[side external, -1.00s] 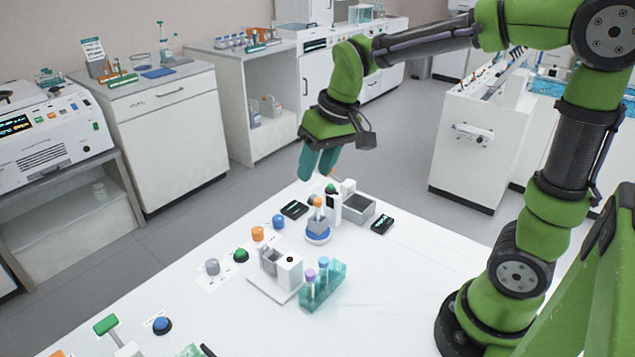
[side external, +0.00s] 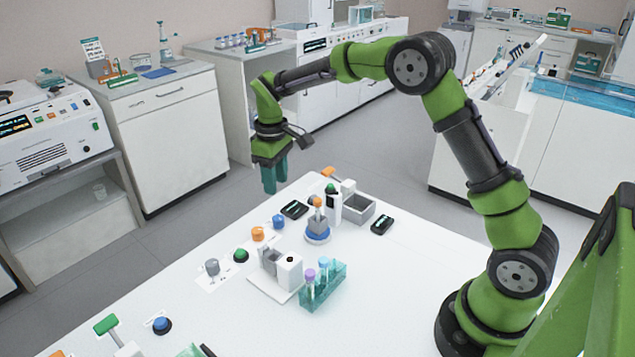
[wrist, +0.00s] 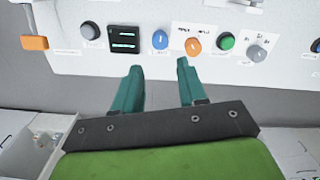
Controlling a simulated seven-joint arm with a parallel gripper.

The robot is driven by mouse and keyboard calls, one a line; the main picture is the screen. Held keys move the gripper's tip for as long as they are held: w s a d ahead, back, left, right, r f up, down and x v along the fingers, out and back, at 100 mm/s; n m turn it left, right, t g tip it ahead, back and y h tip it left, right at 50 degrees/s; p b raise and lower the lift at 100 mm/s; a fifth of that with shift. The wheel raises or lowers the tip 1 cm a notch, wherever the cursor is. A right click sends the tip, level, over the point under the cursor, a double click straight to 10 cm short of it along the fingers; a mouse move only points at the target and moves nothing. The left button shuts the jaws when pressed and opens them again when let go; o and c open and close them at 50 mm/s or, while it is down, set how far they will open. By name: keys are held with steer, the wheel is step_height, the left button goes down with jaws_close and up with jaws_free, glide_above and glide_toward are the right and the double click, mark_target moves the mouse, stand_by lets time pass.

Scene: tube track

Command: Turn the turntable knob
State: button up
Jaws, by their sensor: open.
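A row of knobs lines the table edge: a blue knob (side external: 278,222), an orange knob (side external: 258,234), a green knob (side external: 241,255) and a grey knob (side external: 212,267). They also show in the wrist view as blue (wrist: 160,39), orange (wrist: 193,45), green (wrist: 225,41) and grey (wrist: 256,53). Their labels are too small to read, so I cannot tell which is the turntable knob. A round blue base with a grey holder (side external: 317,230), likely the turntable, stands behind the blue knob. My gripper (side external: 275,187) is open and empty, above and beyond the table edge; its fingers (wrist: 160,69) point toward the blue knob.
A black display (wrist: 123,39) and another grey knob (wrist: 90,31) sit left of the blue knob in the wrist view, with an orange handle (wrist: 34,43) farther left. A teal tube rack (side external: 323,286) and a white device (side external: 288,272) stand on the table.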

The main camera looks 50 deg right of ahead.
mark_target(279, 218)
step_height(279, 218, down, 11)
steer(key=shift+f, duration=0.2)
steer(key=shift+c, duration=0.4)
jaws_close()
steer(key=m, duration=0.5)
steer(key=shift+o, duration=0.4)
jaws_free()
steer(key=shift+r, duration=0.1)
step_height(279, 218, up, 17)
